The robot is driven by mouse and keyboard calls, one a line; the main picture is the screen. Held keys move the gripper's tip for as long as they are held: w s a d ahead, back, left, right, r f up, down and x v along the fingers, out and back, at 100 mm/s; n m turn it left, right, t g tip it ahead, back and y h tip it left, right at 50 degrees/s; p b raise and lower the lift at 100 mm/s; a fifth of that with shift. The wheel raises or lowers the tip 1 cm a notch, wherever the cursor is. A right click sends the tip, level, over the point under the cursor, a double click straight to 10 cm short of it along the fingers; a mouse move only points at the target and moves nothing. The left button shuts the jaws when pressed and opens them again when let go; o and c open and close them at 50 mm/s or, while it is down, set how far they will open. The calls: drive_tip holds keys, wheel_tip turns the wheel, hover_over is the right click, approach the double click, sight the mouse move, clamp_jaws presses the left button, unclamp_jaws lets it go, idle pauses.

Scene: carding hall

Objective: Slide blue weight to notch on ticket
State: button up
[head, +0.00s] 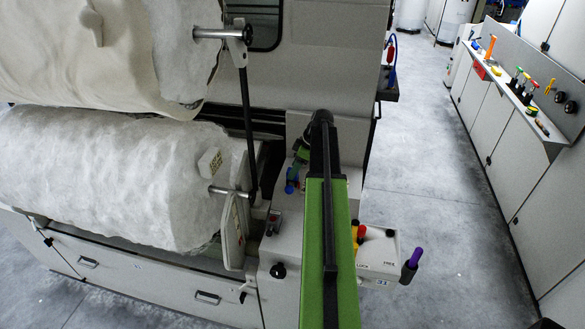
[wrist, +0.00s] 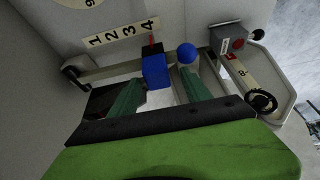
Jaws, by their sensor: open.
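The blue weight (wrist: 157,72) is a block on a pale rail (wrist: 112,72) in the wrist view. A red pointer (wrist: 152,44) rises from it close to the 4 on a strip numbered 1 to 4 (wrist: 122,33). A blue ball (wrist: 187,54) is beside the block; I cannot tell whether they are joined. My gripper (wrist: 162,86) is open, its green fingers either side of the block's near side, the right one close below the ball. In the head view, small blue parts (head: 290,184) show left of my arm. A white tag (head: 209,162) hangs on the roll, its print unreadable.
The fleece roll (head: 110,175) fills the left. The aisle floor (head: 425,170) is clear.

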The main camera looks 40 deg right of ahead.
drive_tip(key=p+v, duration=1.2)
drive_tip(key=v, duration=0.2)
drive_tip(key=shift+r, duration=0.3)
drive_tip(key=shift+s, duration=0.1)
